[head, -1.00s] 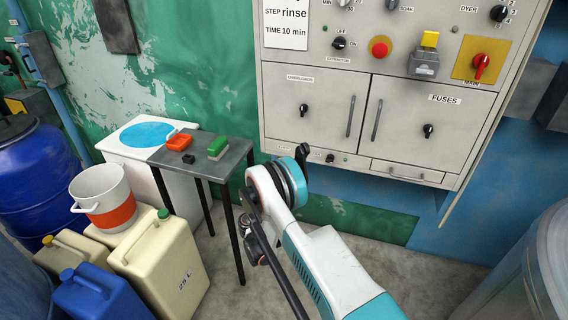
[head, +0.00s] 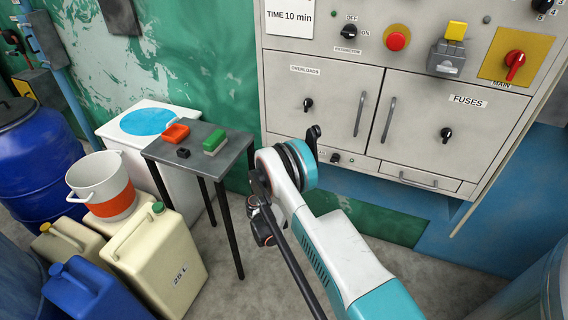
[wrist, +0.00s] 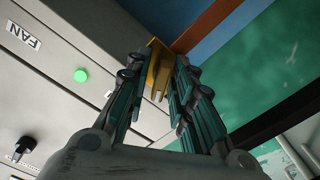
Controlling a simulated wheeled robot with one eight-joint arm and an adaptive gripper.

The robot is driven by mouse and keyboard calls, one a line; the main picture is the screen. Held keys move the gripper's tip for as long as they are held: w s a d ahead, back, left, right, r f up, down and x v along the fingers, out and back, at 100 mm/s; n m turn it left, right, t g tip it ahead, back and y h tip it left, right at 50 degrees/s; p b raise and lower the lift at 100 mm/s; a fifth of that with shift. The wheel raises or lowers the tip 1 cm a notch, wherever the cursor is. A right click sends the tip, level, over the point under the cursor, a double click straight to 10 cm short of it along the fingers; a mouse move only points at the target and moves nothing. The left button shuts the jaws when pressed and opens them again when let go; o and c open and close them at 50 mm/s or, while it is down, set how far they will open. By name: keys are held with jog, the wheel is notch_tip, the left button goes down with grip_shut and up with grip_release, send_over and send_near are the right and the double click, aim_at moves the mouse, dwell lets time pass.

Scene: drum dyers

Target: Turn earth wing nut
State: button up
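In the wrist view my gripper (wrist: 159,68) has its two teal fingers apart, reaching towards the lower edge of the grey cabinet. A brass-coloured plate (wrist: 154,52) shows between and just beyond the fingertips. A small pronged piece (wrist: 158,96) stands out from it between the fingers; it may be the earth wing nut, but its shape is partly dark. I see a gap beside it and cannot tell whether either finger touches it. In the head view my arm hides the gripper and the brass part.
The grey control cabinet (head: 322,80) has door handles, knobs and a lower drawer (head: 420,176). A green lamp (wrist: 81,75) and a black knob (wrist: 25,146) show in the wrist view. Left of my arm stand a small table (head: 233,150), a bucket (head: 92,171) and several canisters.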

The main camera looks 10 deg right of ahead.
grip_shut()
jog(key=n, duration=0.5)
jog(key=shift+n, duration=0.4)
jog(key=n, duration=0.3)
jog(key=shift+n, duration=0.3)
jog(key=n, duration=0.3)
jog(key=shift+n, duration=0.3)
jog(key=n, duration=1.2)
jog(key=shift+n, duration=0.4)
